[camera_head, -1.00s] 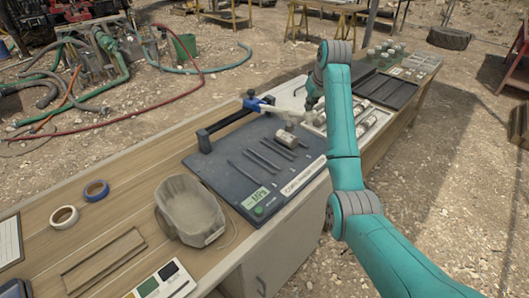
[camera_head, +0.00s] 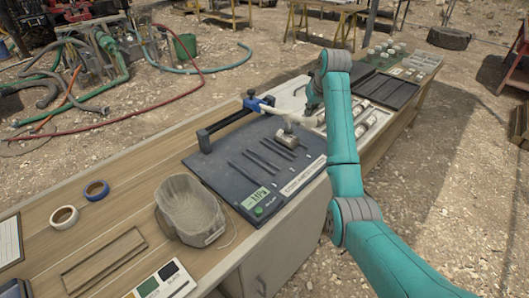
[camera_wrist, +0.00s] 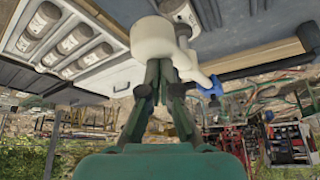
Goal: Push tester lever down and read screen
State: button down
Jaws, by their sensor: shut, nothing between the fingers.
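The tester is a dark grey slab (camera_head: 225,165) on the bench, with a black bar handle and several slots. Its small greenish screen (camera_head: 257,198) shows dark characters too small to read surely. The lever has a blue section (camera_head: 258,104) and a pale arm pointing right; the blue part also shows in the wrist view (camera_wrist: 215,87). A grey cylinder (camera_head: 287,138) sits on the slab near the lever. My gripper (camera_head: 310,108) is at the lever's right end. In the wrist view my gripper (camera_wrist: 161,66) is shut, its tips close against a thick pale piece (camera_wrist: 155,38); contact is unclear.
A tray of grey cylinders (camera_head: 372,122) lies right of the tester, with a black tray (camera_head: 388,90) beyond. A grey scoop-like container (camera_head: 188,212), blue tape (camera_head: 96,190) and white tape (camera_head: 64,217) are on the left bench.

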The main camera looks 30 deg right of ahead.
aim_at(310, 118)
jog(key=shift+s+f, duration=0.2)
jog(key=shift+f, duration=1.6)
notch_tip(310, 118, up, 13)
jog(key=w, duration=0.1)
jog(key=shift+a, duration=0.15)
dwell(1.3)
dwell(0.4)
